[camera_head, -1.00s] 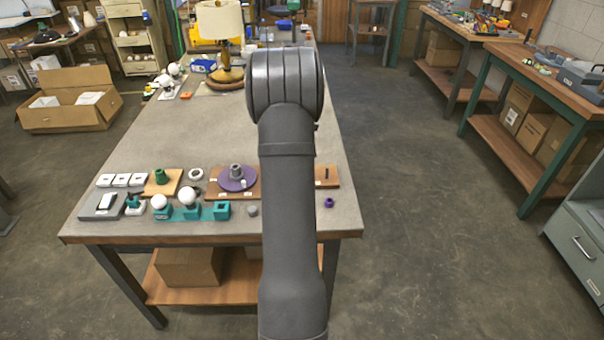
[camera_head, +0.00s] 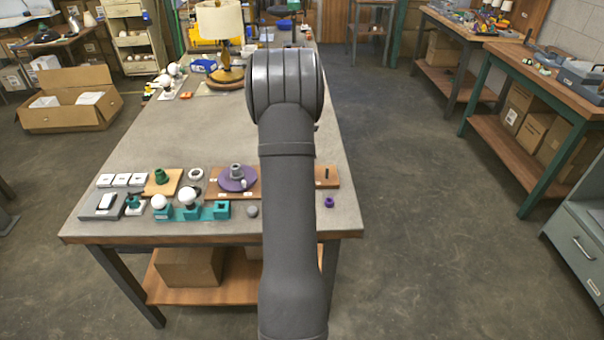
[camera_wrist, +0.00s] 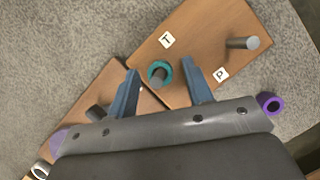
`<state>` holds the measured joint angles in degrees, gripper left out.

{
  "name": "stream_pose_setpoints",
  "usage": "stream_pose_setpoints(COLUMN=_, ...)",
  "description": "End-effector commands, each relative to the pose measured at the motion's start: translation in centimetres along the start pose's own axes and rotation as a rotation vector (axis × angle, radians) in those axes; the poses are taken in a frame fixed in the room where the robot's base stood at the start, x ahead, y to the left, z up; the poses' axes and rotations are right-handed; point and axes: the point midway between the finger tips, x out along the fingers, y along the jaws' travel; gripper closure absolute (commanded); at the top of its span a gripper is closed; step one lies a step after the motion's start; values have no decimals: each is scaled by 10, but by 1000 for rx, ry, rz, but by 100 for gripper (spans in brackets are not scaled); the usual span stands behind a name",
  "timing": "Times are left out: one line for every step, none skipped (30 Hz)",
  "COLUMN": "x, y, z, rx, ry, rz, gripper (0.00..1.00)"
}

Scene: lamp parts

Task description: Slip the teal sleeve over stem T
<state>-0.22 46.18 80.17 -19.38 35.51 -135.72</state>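The teal sleeve (camera_wrist: 168,65) shows as a ring in the wrist view, on the wooden board by the "T" label (camera_wrist: 167,40). It is around the grey stem T (camera_wrist: 158,80), whose end shows inside the ring. My gripper (camera_wrist: 160,68) has its two blue fingers apart, one on each side of the sleeve, with a visible gap to it on both sides. Stem P (camera_wrist: 242,43), a bare grey peg, stands on the same board near its "P" label (camera_wrist: 221,74). In the head view my arm hides the gripper, the sleeve and stem T.
A purple ring (camera_wrist: 270,103) lies on the bench right of the board. A second board (camera_wrist: 88,95) adjoins on the left, with a purple disc (camera_head: 231,184). Teal blocks (camera_head: 222,210) and bulbs stand farther left. The bench behind (camera_head: 200,125) is clear.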

Motion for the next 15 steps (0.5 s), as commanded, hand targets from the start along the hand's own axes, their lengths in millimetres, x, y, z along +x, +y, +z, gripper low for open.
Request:
stream_pose_setpoints(x=0, y=0, z=0, rx=0, ry=0, rz=0, gripper=54)
stream_pose_setpoints(x=0, y=0, z=0, rx=0, ry=0, rz=0, gripper=54)
stream_pose_setpoints(x=0, y=0, z=0, rx=0, ry=0, rz=0, gripper=54)
stream_pose_setpoints(x=0, y=0, z=0, rx=0, ry=0, rz=0, gripper=54)
stream_pose_setpoints(x=0, y=0, z=0, rx=0, ry=0, rz=0, gripper=54)
stream_pose_setpoints(x=-1, y=0, z=0, rx=0, ry=0, rz=0, gripper=54)
stream_pose_setpoints(x=-2, y=0, z=0, rx=0, ry=-1, rz=0, gripper=54)
stream_pose_setpoints(x=-4, y=0, z=0, rx=0, ry=-1, rz=1, gripper=54)
stream_pose_setpoints(x=-8, y=0, z=0, rx=0, ry=-1, rz=1, gripper=54)
stream_pose_setpoints(x=-11, y=0, z=0, rx=0, ry=-1, rz=1, gripper=54)
stream_pose_setpoints(x=-15, y=0, z=0, rx=0, ry=-1, rz=1, gripper=54)
stream_pose_setpoints(x=-21, y=1, z=1, rx=0, ry=-2, rz=2, gripper=54)
stream_pose_setpoints(x=-27, y=1, z=1, rx=1, ry=-3, rz=2, gripper=54)
stream_pose_setpoints(x=-32, y=1, z=1, rx=1, ry=-3, rz=2, gripper=54)
stream_pose_setpoints(x=-41, y=1, z=1, rx=1, ry=-4, rz=2, gripper=54)
